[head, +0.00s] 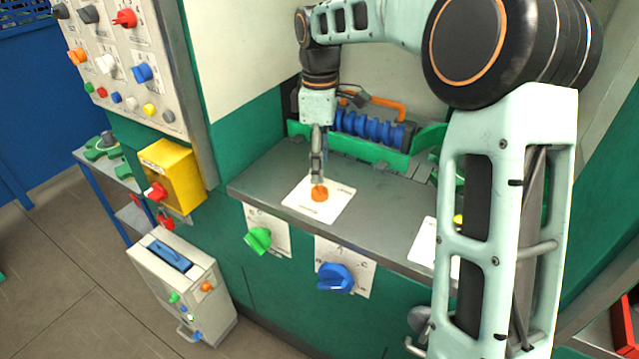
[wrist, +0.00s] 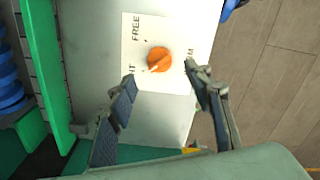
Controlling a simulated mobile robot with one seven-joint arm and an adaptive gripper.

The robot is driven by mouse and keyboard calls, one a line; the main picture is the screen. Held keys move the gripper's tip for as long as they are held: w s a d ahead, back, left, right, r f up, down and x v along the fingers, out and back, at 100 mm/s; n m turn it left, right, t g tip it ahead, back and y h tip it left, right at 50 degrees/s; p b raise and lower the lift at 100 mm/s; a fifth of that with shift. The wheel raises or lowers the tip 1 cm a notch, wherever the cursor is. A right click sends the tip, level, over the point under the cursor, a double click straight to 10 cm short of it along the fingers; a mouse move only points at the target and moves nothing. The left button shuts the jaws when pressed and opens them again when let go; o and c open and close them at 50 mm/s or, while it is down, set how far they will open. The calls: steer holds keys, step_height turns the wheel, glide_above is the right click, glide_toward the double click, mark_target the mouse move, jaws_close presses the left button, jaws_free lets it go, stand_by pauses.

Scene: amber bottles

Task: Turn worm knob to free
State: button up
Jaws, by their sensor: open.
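The orange knob (head: 319,194) sits on a white label card (head: 334,206) on the grey worktop. In the wrist view the knob (wrist: 159,59) carries a pale pointer mark on its lower left side, towards partly hidden lettering ending in "HT". The word "FREE" stands at the upper left of the card (wrist: 183,29), and an "M" shows at its right. My gripper (head: 318,178) points down just above the knob. In the wrist view its fingers (wrist: 160,76) are open, one on each side and slightly below the knob in the picture; I cannot tell if they touch it.
A blue worm roller (head: 365,127) in a green frame lies behind the worktop. A green knob (head: 258,240) and a blue knob (head: 336,278) are on the front panel below. A yellow box (head: 172,172) with a red knob is at left. The worktop left of the card is clear.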

mark_target(320, 187)
step_height(320, 187, down, 7)
steer(key=shift+r, duration=0.1)
stand_by(0.3)
steer(key=c, duration=1.2)
steer(key=shift+o, duration=0.2)
